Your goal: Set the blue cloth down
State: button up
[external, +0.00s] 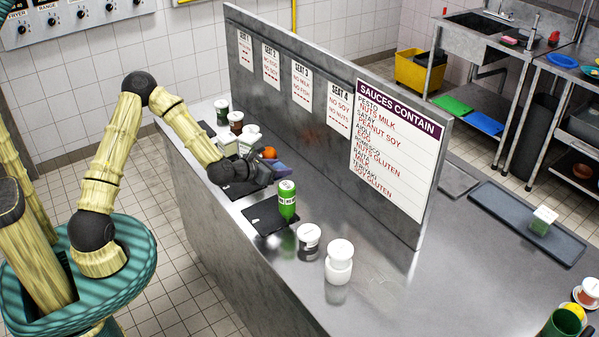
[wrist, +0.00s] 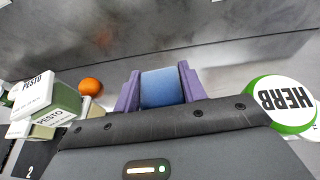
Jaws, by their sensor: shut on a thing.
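The blue cloth (wrist: 162,88) sits between the two purple fingers of my gripper (wrist: 160,84) in the wrist view. The fingers are shut on its sides. In the external view my gripper (external: 276,168) is low over the far side of the steel counter, between the orange and the green bottle, near the upright panel. The cloth is hard to make out there. Whether its underside touches the counter cannot be told.
An orange (wrist: 91,86) and pesto cartons (wrist: 48,100) stand left of my gripper; a green herb bottle (wrist: 281,102) stands right. The steel panel (external: 300,130) rises behind. A dark mat (external: 262,222) and white-lidded jars (external: 339,262) are nearer.

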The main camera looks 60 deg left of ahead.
jog(key=w+a+f+n+y+b, duration=0.2)
jog(key=w+a, duration=0.3)
jog(key=w+a+r+n+g+y+b, duration=0.1)
jog(key=w+a+r+n+y+b, duration=0.1)
jog(key=w+a+r, duration=0.35)
notch_tip(320, 180, down, 4)
jog(key=shift+f+p, duration=0.1)
jog(key=shift+p, duration=0.2)
jog(key=shift+f+p, duration=0.45)
jog(key=shift+f, duration=2.65)
jog(key=shift+f+p, duration=0.3)
jog(key=shift+f, duration=1.6)
jog(key=shift+f, duration=0.2)
